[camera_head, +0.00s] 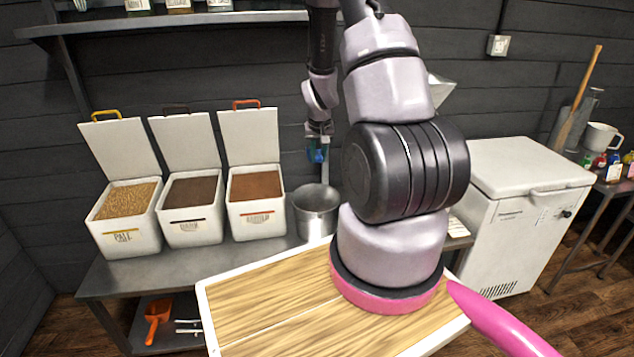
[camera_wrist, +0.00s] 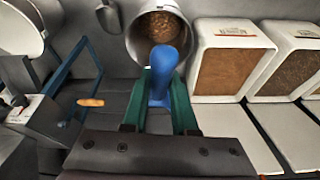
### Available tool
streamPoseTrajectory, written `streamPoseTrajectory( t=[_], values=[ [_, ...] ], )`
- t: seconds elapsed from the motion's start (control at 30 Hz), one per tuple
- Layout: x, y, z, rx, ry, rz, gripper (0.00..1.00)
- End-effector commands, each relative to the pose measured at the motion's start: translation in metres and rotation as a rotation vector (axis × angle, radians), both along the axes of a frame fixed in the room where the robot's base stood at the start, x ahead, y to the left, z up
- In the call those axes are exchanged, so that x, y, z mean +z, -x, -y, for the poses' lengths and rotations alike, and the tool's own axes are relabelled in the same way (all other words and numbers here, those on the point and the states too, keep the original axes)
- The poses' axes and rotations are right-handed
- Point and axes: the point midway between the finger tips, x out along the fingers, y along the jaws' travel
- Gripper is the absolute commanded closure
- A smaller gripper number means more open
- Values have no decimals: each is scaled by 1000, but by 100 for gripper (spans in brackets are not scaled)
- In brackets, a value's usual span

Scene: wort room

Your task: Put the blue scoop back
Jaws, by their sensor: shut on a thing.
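The blue scoop (camera_head: 318,156) is in my gripper (camera_head: 318,143), above the metal pot (camera_head: 316,212) beside the bins. In the wrist view the scoop's blue handle (camera_wrist: 163,68) stands between the green fingers of my gripper (camera_wrist: 159,88), which is shut on it. The scoop's far end overlaps the near rim of the pot (camera_wrist: 135,38); I cannot tell whether they touch. Brown grain shows inside the pot. The scoop's bowl is hard to make out. No place marked for the scoop is clear to me in either view.
Three open-lidded white bins of grain, pale (camera_head: 126,232), middle (camera_head: 192,227) and right (camera_head: 257,220), stand left of the pot. An orange scoop (camera_head: 156,318) lies on the shelf below. A wooden-topped surface (camera_head: 262,300) is in front; a white chest freezer (camera_head: 515,205) stands right.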

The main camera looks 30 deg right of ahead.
Motion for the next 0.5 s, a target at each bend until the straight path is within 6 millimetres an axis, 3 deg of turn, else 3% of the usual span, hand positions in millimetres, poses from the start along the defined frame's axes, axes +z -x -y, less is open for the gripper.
streamPoseTrajectory(
  t=[0.2, 0.5],
  values=[
    [4, 3, -1, 1, 53, 122, 100],
    [6, 2, -1, 1, 62, 145, 100]
  ],
)
